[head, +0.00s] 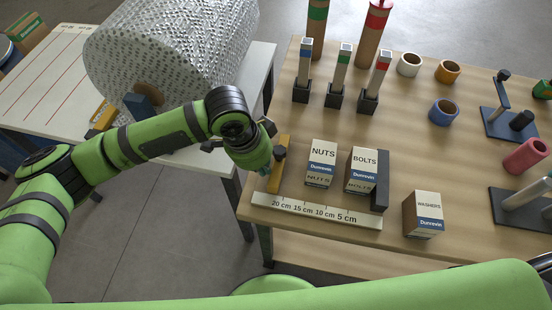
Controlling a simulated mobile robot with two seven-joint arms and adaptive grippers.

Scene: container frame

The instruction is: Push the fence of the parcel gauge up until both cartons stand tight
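The parcel gauge has a white scale strip (316,211) marked 20 to 5 cm along the table's front edge. A dark stop (382,181) is at its right end, and a yellow fence (274,178) is at its left. The NUTS carton (320,164) and the BOLTS carton (362,171) stand upright between them, with a gap between the cartons. BOLTS is close against the stop. A gap shows between the fence and NUTS. My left gripper (278,153) is at the fence, partly hidden by its own wrist; contact is unclear. My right gripper is not visible.
A WASHERS carton (423,214) stands right of the stop. Three dark-based posts (337,75) stand behind the cartons, with several tape rolls (444,111) to their right. A large bubble-wrap roll (165,55) lies on the left table. Bare tabletop lies behind the cartons.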

